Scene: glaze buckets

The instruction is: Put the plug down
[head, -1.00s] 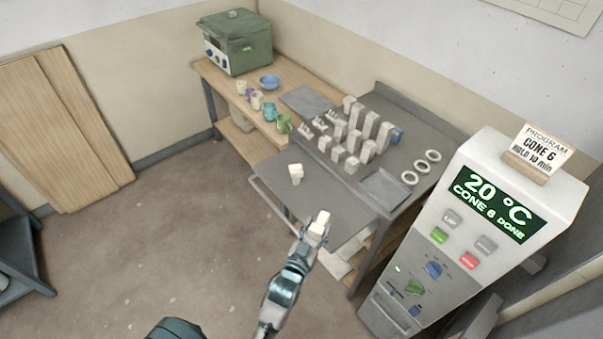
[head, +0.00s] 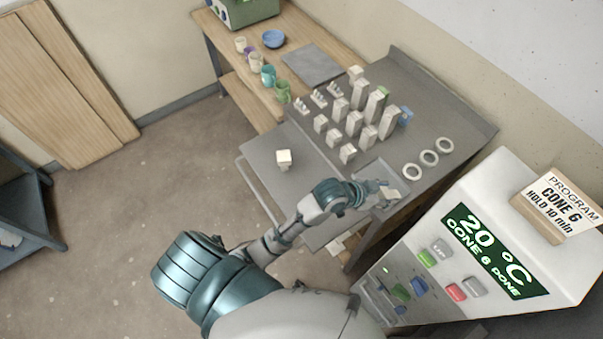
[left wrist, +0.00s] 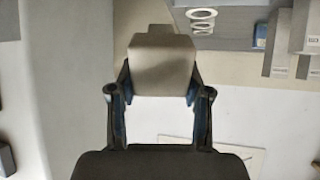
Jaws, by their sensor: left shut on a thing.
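My left gripper (head: 378,190) is shut on a pale, blocky plug (head: 391,194), over or near the shallow grey tray (head: 366,172) at the front right of the metal table. In the left wrist view the same plug (left wrist: 161,62) sits between the two fingers (left wrist: 160,100) and sticks out beyond them. I cannot tell whether the plug touches the tray. Another pale block (head: 284,158) stands on the lower grey shelf to the left. My right gripper is not in view.
Several grey-white posts (head: 372,106) stand behind the tray, and white rings (head: 428,158) lie to its right. The kiln controller (head: 450,260) stands close on the right. The lower shelf (head: 265,142) is mostly clear. Cups and a blue bowl (head: 274,39) are on the wooden bench.

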